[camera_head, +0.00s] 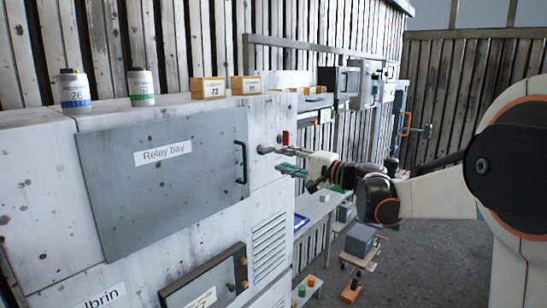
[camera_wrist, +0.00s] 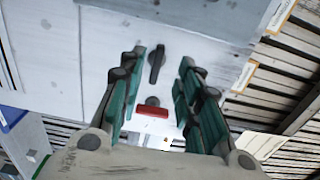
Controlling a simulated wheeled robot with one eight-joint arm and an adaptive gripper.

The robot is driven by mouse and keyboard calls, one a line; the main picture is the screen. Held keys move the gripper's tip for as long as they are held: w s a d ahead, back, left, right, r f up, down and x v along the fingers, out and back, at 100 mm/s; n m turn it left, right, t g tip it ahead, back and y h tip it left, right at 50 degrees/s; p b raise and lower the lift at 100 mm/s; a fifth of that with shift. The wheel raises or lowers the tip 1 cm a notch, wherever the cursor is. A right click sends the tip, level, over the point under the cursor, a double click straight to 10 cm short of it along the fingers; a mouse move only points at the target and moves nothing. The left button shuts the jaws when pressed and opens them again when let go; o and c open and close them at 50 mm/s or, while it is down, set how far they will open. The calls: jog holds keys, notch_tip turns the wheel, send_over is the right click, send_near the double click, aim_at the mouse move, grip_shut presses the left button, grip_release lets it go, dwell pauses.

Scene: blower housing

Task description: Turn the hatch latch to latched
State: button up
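The grey hatch (camera_head: 165,178) labelled "Relay bay" lies flat against the white cabinet front, with a dark bar handle (camera_head: 241,162) at its right. A dark lever, seemingly the latch (camera_head: 266,150), sits on the white panel right of the hatch. It also shows in the wrist view (camera_wrist: 157,63), its long axis roughly upright in that picture. My gripper (camera_head: 281,160) is in front of this panel. In the wrist view my gripper (camera_wrist: 163,58) is open, its green-padded fingers on both sides of the lever. I see no contact; the depth gap is unclear.
A red block-like part (camera_head: 286,137) is on the panel near the lever, and shows between my fingers (camera_wrist: 151,110). White canisters (camera_head: 141,86) and yellow boxes (camera_head: 208,87) stand on the cabinet top. A vented panel (camera_head: 269,243) and lower door (camera_head: 203,290) are below.

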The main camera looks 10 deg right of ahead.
jog(key=v, duration=0.3)
jog(key=shift+s+d, duration=0.15)
jog(key=shift+s, duration=0.05)
